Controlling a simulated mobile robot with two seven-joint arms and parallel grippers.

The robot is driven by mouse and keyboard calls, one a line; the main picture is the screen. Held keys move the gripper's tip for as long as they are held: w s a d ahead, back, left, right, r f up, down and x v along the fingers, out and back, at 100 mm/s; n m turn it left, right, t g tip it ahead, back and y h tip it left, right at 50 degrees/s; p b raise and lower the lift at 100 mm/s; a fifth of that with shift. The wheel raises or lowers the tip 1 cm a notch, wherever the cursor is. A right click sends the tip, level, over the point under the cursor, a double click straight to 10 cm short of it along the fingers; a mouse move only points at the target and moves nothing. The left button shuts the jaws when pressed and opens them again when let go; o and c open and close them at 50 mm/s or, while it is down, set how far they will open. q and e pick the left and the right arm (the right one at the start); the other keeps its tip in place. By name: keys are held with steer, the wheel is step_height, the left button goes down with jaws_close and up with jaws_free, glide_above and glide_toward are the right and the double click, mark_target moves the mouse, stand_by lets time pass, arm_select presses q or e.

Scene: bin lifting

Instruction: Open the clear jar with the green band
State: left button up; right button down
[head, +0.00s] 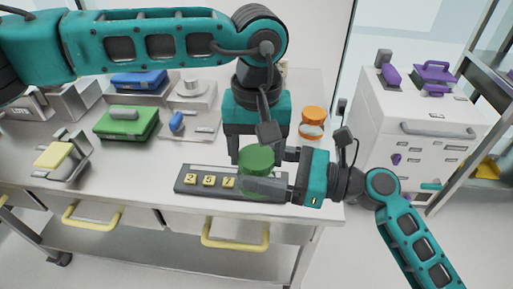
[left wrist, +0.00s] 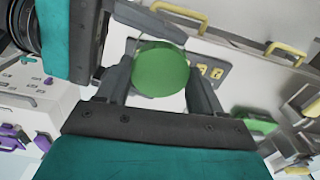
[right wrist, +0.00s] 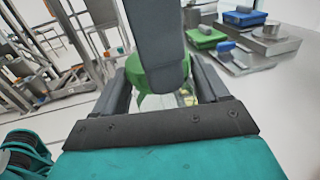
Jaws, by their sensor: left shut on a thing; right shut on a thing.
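The jar's round green lid (head: 257,159) is above the tray near the table's front right. My left gripper (head: 256,152) reaches down from above and is shut on the lid. The lid also shows between its fingers in the left wrist view (left wrist: 162,68). My right gripper (head: 268,172) comes in from the right, lower down, and is shut on the jar body (right wrist: 165,101). The body looks clear with green on it and is mostly hidden by fingers. I cannot tell whether lid and body are apart.
A dark tray (head: 183,181) with yellow number tiles (head: 208,181) lies just left of the jar. An orange-lidded jar (head: 313,121) stands behind to the right. A green box (head: 126,123), a blue box (head: 139,80) and a scale (head: 190,92) stand further left.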

arm_select(q)
steer(key=n, duration=0.2)
steer(key=shift+n, duration=0.4)
steer(key=o, duration=1.2)
steer(key=shift+c, duration=0.2)
